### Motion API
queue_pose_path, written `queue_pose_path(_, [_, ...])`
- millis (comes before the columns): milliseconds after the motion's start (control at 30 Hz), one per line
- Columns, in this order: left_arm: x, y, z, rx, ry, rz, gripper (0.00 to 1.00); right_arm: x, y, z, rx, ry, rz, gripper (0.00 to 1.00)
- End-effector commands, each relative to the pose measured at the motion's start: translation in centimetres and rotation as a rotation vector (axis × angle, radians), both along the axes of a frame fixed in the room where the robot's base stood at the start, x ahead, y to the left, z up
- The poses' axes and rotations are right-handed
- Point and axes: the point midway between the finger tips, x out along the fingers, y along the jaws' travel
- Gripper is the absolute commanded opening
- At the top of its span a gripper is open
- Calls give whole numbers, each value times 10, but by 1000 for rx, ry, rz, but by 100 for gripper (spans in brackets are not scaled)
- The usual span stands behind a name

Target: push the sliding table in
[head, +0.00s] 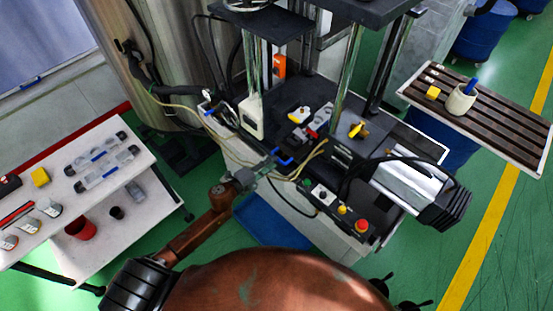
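The machine's sliding table (285,97) is a dark flat bed between the bright upright columns, with small metal and yellow parts on it. A blue handle (284,161) shows at its front left edge. My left gripper (272,164) is at this handle, reaching up from the lower left at the end of a brown arm. Its fingers are small and overlap the handle area, so I cannot tell whether they touch it or are closed. My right gripper is not in view.
A control box with a red button (361,225) is at the machine's front right, beside a silver motor (408,183). A white side table (105,205) with tools and cups stands left. A slatted table (500,118) stands right. Green floor is clear at lower right.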

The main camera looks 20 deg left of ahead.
Motion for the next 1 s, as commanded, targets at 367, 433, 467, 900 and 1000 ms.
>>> queue_pose_path(367, [-56, 26, 14, 1, 0, 3, 28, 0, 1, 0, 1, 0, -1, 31])
queue_pose_path(433, [-59, 28, 15, 1, 0, 3, 28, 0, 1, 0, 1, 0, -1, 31])
queue_pose_path(467, [-60, 28, 15, 0, -1, 3, 28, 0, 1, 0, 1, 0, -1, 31])
queue_pose_path(900, [-61, 29, 15, 0, -1, 3, 28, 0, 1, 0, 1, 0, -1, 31])
queue_pose_path(1000, [-60, 29, 15, 0, -1, 3, 28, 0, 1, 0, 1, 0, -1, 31])
